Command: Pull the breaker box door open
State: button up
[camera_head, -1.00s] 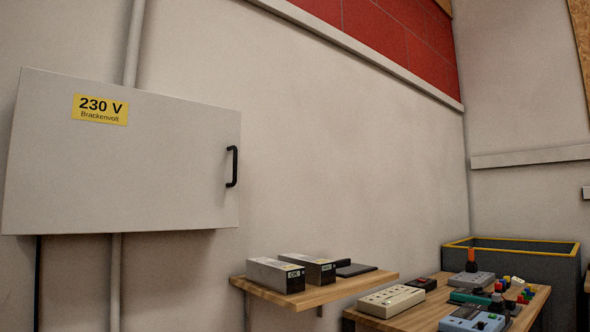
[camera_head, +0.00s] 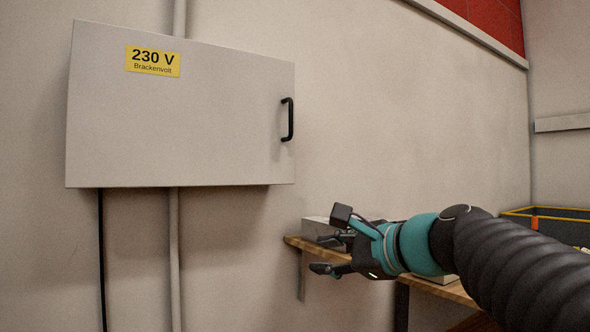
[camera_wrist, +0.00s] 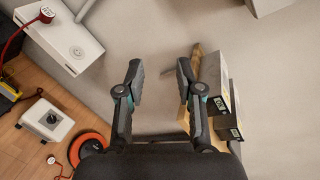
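The breaker box door (camera_head: 190,120) is a light grey panel on the wall at left in the head view, with a yellow "230 V" label. It looks shut. Its black handle (camera_head: 288,119) is upright near the door's right edge. My gripper (camera_head: 317,254) is below and slightly right of the handle, in front of the small shelf, and points left. Its fingers are apart with nothing between them. In the wrist view my gripper (camera_wrist: 160,75) also shows open and empty, with bare wall beyond. The handle does not show in the wrist view.
A wooden shelf (camera_head: 294,241) with grey boxes (camera_wrist: 211,78) is behind my gripper. A dark bin with a yellow rim (camera_head: 570,236) stands at right. In the wrist view, a white device (camera_wrist: 66,43) and a red-orange ring (camera_wrist: 88,146) are at left. The wall below the breaker box is clear apart from a pipe and a cable.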

jog(key=w+r+m+t+y, duration=0.25)
jog(key=w+r+m, duration=0.25)
jog(key=r, duration=0.5)
jog(key=m+t+y+b, duration=0.1)
jog(key=m+t+y, duration=0.15)
jog(key=m, duration=0.25)
send_near(292, 119)
jog(key=shift+y, duration=0.4)
jog(key=p+x, duration=0.3)
jog(key=x, duration=0.6)
jog(key=shift+w+d+f, duration=0.1)
jog(key=shift+w+f, duration=0.05)
jog(key=shift+f, duration=0.05)
jog(key=shift+p+x, duration=0.4)
jog(key=shift+x, duration=0.45)
grip_shut()
